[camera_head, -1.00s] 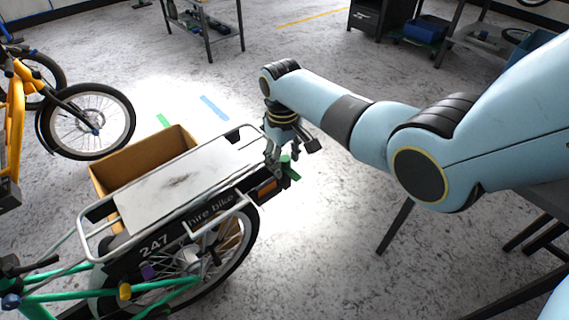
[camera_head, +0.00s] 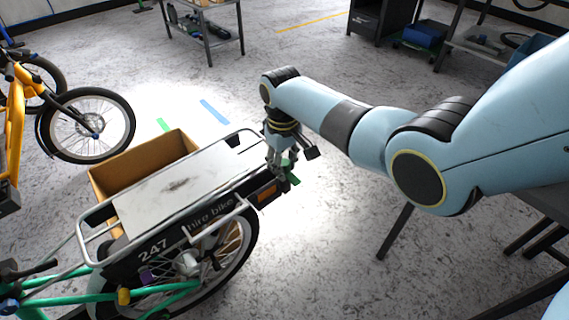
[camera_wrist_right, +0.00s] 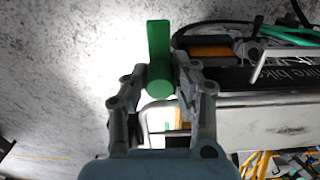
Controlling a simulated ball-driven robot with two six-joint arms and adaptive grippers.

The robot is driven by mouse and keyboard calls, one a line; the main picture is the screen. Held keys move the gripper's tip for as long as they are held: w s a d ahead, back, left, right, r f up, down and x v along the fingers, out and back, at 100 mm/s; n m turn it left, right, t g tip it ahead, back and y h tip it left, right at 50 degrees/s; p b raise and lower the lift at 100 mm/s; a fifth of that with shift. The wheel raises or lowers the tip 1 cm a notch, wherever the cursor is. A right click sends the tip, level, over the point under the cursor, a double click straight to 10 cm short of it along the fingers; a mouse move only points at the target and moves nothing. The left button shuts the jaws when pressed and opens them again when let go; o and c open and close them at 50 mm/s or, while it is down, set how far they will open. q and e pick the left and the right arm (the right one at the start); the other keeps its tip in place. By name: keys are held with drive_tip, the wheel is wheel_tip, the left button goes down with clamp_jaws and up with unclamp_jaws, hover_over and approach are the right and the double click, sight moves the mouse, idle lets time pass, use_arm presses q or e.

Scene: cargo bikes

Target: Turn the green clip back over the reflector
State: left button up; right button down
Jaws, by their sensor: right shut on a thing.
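The green clip (camera_head: 292,176) is at the rear end of the bike's rack. In the right wrist view the clip (camera_wrist_right: 159,60) is a green flap with a rounded barrel between the fingers. My right gripper (camera_head: 283,163) is shut on it, and its fingers hide part of the clip in the head view. The orange reflector (camera_head: 267,193) is on the dark rear end of the bike, beside the clip. In the right wrist view the reflector (camera_wrist_right: 208,51) is uncovered, with the flap standing off to its left. My left gripper is not in view.
The hire bike's rack (camera_head: 185,182) has a pale flat top. A cardboard box (camera_head: 130,164) stands on the floor behind it. A yellow bike (camera_head: 14,125) is at the left. A dark-legged table (camera_head: 545,205) is at the right. The floor between is open.

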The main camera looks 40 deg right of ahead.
drive_tip(key=m+p, duration=0.2)
drive_tip(key=m, duration=0.1)
drive_tip(key=shift+r+m, duration=0.15)
drive_tip(key=shift+m, duration=0.15)
drive_tip(key=m+p, duration=0.2)
drive_tip(key=m, duration=0.2)
drive_tip(key=shift+m, duration=0.3)
drive_tip(key=m+p, duration=0.1)
drive_tip(key=m, duration=0.8)
drive_tip(key=shift+p, duration=0.4)
drive_tip(key=shift+w+m, duration=0.1)
drive_tip(key=shift+m, duration=0.3)
